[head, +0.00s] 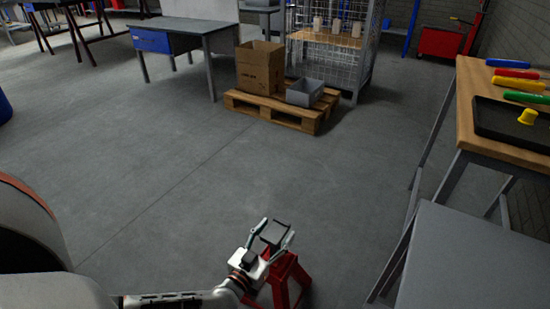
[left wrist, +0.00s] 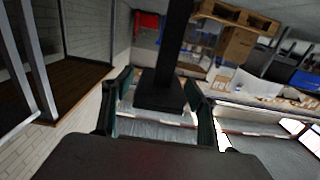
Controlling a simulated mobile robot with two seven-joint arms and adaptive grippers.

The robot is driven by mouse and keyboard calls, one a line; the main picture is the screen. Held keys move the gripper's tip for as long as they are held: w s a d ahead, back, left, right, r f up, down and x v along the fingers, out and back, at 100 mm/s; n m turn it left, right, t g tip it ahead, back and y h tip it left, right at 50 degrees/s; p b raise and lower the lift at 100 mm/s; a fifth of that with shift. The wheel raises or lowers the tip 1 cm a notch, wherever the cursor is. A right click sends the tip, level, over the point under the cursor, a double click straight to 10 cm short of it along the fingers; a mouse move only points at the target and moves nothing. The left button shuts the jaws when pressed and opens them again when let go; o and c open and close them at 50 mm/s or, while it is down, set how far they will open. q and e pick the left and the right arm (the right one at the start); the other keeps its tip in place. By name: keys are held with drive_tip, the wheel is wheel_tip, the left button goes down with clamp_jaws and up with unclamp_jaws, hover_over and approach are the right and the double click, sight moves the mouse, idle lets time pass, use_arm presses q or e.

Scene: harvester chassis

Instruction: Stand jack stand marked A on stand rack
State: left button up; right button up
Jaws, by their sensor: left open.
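A red jack stand (head: 283,285) with a dark saddle (head: 275,232) stands on the floor at the bottom of the head view. No mark A can be read on it. My left gripper (head: 270,246) is at its top, with the fingers spread on either side of the saddle. In the left wrist view, the dark post and saddle (left wrist: 160,94) lie between the two open fingers (left wrist: 159,108). Whether the fingers touch it I cannot tell. My right gripper is not in view. I cannot identify a stand rack in these frames.
A grey table (head: 475,262) is at the lower right, beside a wooden bench (head: 480,85) with coloured-handled tools and a black tray (head: 512,125). A pallet (head: 275,112) with a cardboard box (head: 260,66) and grey bin (head: 305,92) is behind. The middle floor is clear.

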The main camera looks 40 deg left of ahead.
use_arm(q)
drive_tip(key=shift+r, duration=0.1)
drive_tip(key=shift+s+d, duration=0.1)
drive_tip(key=shift+s, duration=0.2)
drive_tip(key=p+v, duration=0.3)
drive_tip(key=v, duration=0.8)
drive_tip(key=shift+s, duration=0.25)
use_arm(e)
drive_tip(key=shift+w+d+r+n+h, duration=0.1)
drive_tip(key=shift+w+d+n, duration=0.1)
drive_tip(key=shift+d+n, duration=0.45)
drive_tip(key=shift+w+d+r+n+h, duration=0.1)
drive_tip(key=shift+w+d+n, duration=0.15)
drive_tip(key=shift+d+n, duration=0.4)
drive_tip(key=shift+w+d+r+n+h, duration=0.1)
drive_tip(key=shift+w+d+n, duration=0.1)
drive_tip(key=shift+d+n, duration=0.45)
